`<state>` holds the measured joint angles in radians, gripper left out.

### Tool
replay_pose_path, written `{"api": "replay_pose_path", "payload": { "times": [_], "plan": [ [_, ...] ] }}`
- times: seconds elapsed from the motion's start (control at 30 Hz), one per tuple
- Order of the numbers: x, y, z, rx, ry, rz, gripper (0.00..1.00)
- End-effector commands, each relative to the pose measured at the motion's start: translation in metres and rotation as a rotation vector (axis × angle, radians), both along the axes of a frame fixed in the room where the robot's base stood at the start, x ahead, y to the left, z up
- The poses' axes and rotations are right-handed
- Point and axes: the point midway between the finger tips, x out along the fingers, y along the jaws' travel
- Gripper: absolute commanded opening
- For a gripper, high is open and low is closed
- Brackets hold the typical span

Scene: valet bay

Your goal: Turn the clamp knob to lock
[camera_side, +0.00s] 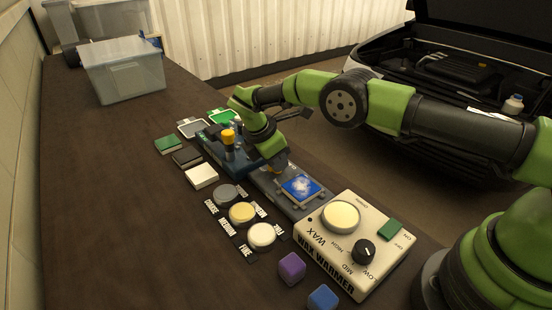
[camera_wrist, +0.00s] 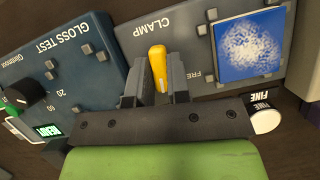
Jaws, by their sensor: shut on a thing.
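The clamp knob (camera_wrist: 158,66) is a yellow lever-shaped handle on the grey clamp panel (camera_wrist: 200,52), under the word CLAMP. My gripper (camera_wrist: 162,84) is shut on it, one finger on each side. In the wrist view the handle points up, slightly left. The word FREE is partly seen to its right; any lock label is hidden behind my gripper. In the side view my gripper (camera_side: 275,166) is down at the far end of the clamp panel and mostly hides the knob. A blue panel with a white hazy patch (camera_side: 300,187) sits on the clamp panel's near end.
The gloss test unit (camera_wrist: 60,65), with a black dial, stands close beside the clamp. The wax warmer (camera_side: 350,245) stands at the near end. Round pads (camera_side: 243,213) and purple and blue cubes (camera_side: 292,267) lie nearby. A clear bin (camera_side: 124,72) is far left; brown table there is free.

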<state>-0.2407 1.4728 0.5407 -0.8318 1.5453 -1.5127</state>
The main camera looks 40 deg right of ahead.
Motion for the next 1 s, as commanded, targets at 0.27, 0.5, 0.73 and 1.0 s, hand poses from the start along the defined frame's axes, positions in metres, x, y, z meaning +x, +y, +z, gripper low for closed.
{"api": "replay_pose_path", "payload": {
  "times": [0.27, 0.5, 0.73, 1.0],
  "plan": [
    [-0.001, 0.0, -0.001, 0.0, 0.003, -0.006, 0.0],
    [-0.001, 0.0, -0.001, -0.001, 0.004, -0.005, 0.43],
    [0.0, 0.0, 0.0, 0.0, 0.002, -0.004, 0.43],
    [0.002, 0.011, 0.027, 0.001, -0.004, -0.002, 0.43]
  ]
}}
